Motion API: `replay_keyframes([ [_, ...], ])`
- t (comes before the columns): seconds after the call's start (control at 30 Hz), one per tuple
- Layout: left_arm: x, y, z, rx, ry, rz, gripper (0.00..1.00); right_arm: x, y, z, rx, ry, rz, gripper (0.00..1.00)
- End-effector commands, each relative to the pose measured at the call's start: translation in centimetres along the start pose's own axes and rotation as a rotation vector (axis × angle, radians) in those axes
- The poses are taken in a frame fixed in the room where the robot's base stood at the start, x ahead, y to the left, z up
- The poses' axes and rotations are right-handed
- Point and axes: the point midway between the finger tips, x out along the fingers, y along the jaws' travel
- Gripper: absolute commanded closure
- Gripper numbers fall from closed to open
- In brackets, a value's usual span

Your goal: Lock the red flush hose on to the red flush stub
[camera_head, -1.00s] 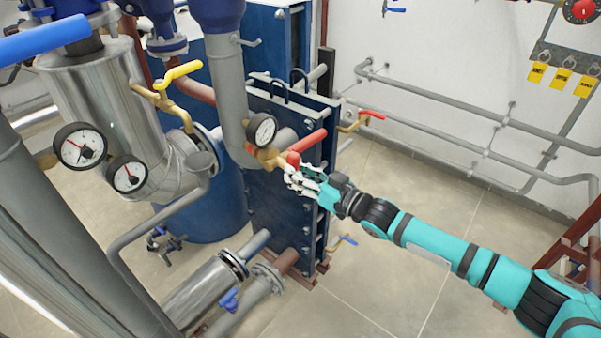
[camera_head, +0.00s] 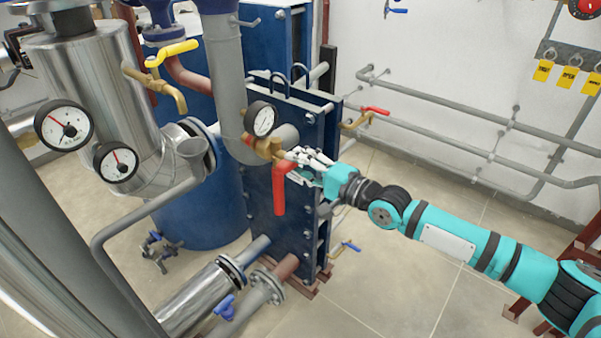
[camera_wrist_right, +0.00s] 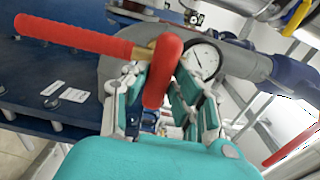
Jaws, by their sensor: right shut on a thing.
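A red bar-shaped grip (camera_head: 279,190) hangs down at a brass fitting (camera_head: 262,146) in front of the blue plate pack. In the wrist view the red grip (camera_wrist_right: 80,37) runs off to the left, and a red rounded end (camera_wrist_right: 162,72) sits between my fingers. My right gripper (camera_head: 296,166) is at the brass fitting, shut on this red part; it also shows in the wrist view (camera_wrist_right: 165,105). I cannot tell a separate hose from the stub; the fingers hide part of the joint. My left gripper is not in view.
A pressure gauge (camera_head: 261,118) stands just above the fitting. A grey pipe (camera_head: 223,80) drops close to its left. The blue plate pack (camera_head: 300,235) stands behind and below. A red-handled tap (camera_head: 374,110) is to the right.

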Motion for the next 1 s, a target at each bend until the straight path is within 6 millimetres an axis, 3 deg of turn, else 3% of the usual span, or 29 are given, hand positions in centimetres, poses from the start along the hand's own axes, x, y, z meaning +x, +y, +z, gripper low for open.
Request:
replay_keyframes([
  [0.1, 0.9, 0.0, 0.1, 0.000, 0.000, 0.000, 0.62, 0.1, -0.4, -0.2, 0.083, 0.001, -0.013, 1.00],
  [0.37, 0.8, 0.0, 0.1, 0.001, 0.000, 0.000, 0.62, 0.1, -0.7, -0.1, 0.112, 0.000, -0.012, 1.00],
  [0.4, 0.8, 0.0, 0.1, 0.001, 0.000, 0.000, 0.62, 0.1, -0.6, -0.1, 0.112, 0.000, -0.012, 0.70],
  [0.6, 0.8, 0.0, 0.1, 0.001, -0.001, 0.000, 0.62, 0.0, -0.4, -0.1, 0.107, -0.001, -0.008, 0.45],
  [0.87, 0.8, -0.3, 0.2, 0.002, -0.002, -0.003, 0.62, -0.1, 0.0, -0.1, 0.105, 0.000, 0.000, 0.45],
  [1.0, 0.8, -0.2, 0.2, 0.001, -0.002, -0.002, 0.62, -1.2, 0.1, -0.2, 0.106, 0.001, 0.000, 0.45],
])
